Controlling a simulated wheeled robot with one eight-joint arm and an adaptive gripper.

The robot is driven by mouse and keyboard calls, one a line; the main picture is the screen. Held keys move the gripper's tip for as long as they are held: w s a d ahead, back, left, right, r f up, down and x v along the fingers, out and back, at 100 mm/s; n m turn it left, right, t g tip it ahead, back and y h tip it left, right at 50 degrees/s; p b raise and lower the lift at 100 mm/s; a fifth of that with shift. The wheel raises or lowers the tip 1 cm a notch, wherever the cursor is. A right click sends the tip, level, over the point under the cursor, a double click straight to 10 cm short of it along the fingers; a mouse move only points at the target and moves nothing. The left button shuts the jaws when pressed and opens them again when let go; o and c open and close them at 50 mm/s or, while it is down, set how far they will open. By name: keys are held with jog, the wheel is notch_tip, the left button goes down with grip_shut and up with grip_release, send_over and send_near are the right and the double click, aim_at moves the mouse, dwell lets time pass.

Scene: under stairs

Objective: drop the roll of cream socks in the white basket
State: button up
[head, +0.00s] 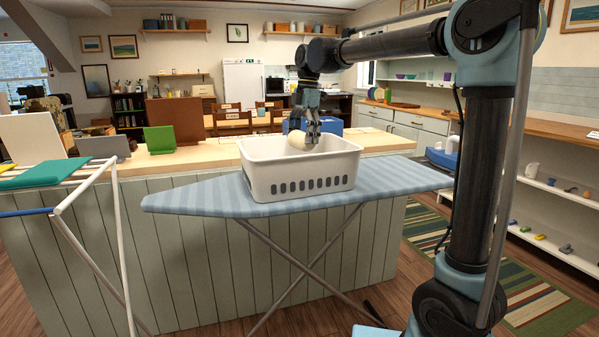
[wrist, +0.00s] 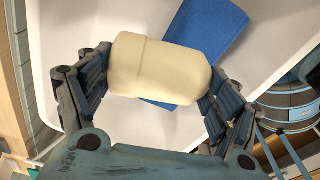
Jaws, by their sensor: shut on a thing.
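The roll of cream socks (wrist: 160,70) is held between the two fingers of my gripper (wrist: 155,85), which is shut on it. In the head view the roll (head: 297,140) shows at the basket's upper rim, partly hidden by my gripper (head: 304,138). The white basket (head: 305,172) stands upright on the striped ironing board. In the wrist view the roll is over the basket's white inside (wrist: 75,30). A blue folded thing (wrist: 208,35) lies in the basket below the roll. I cannot tell whether the roll touches it.
The blue striped ironing board (head: 205,194) carries the basket, with a blue iron (head: 441,158) at its right end. A wooden counter (head: 195,164) runs behind it. A white drying rack (head: 112,200) with a green folded cloth (head: 45,172) stands at the left.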

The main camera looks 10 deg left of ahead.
jog(key=o, duration=1.4)
jog(key=shift+o, duration=0.2)
notch_tip(320, 180, up, 12)
jog(key=w+d, duration=0.1)
jog(key=shift+w+f, duration=0.1)
